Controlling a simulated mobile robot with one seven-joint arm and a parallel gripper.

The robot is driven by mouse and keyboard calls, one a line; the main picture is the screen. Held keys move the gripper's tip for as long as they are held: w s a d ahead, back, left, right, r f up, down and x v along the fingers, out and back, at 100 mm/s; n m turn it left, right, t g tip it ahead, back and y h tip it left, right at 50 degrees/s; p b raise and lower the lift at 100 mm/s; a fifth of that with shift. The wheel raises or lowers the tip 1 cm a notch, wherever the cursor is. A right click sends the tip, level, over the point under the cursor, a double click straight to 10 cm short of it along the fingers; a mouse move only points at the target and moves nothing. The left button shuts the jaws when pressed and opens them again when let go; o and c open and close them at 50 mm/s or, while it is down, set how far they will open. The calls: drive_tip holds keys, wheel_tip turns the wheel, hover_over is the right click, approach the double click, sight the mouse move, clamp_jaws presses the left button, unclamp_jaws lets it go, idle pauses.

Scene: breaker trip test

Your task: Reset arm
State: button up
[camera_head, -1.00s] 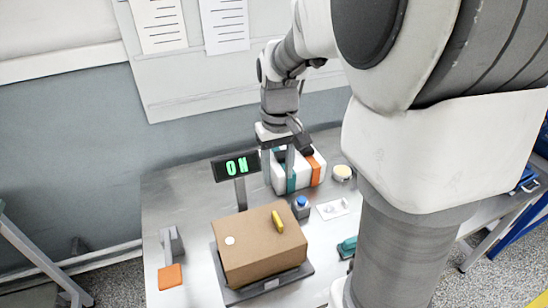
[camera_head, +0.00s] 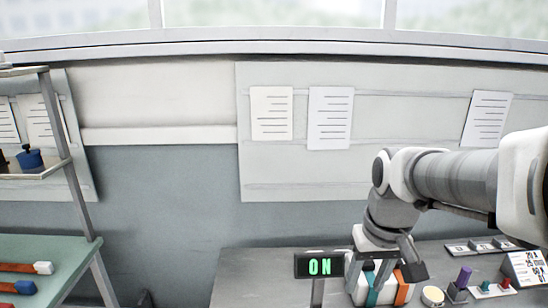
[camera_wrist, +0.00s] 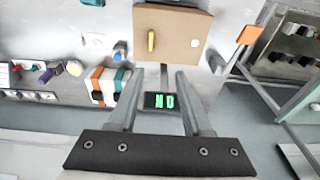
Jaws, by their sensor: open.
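My gripper (camera_wrist: 160,76) is open and empty, with its two fingers spread apart in the wrist view. In the head view my gripper (camera_head: 367,272) hangs from my arm over the back of the grey bench, in front of a white block with teal and orange bands (camera_head: 387,290). The block also shows left of the fingers in the wrist view (camera_wrist: 97,87). A black sign with green ON letters (camera_head: 319,266) stands left of my gripper. In the wrist view the sign (camera_wrist: 158,101) appears between the fingers, apparently not gripped.
A cardboard box with a yellow piece on top (camera_wrist: 178,35) lies past the fingertips, near a blue-topped button (camera_wrist: 120,52) and an orange piece (camera_wrist: 250,35). A shelf frame (camera_head: 62,130) and green-topped table (camera_head: 50,260) stand left. Papers (camera_head: 271,113) hang on the wall board.

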drive_tip(key=s+a+r+t, duration=0.3)
drive_tip(key=s, duration=0.6)
drive_tip(key=shift+s+t, duration=0.35)
drive_tip(key=shift+t, duration=0.05)
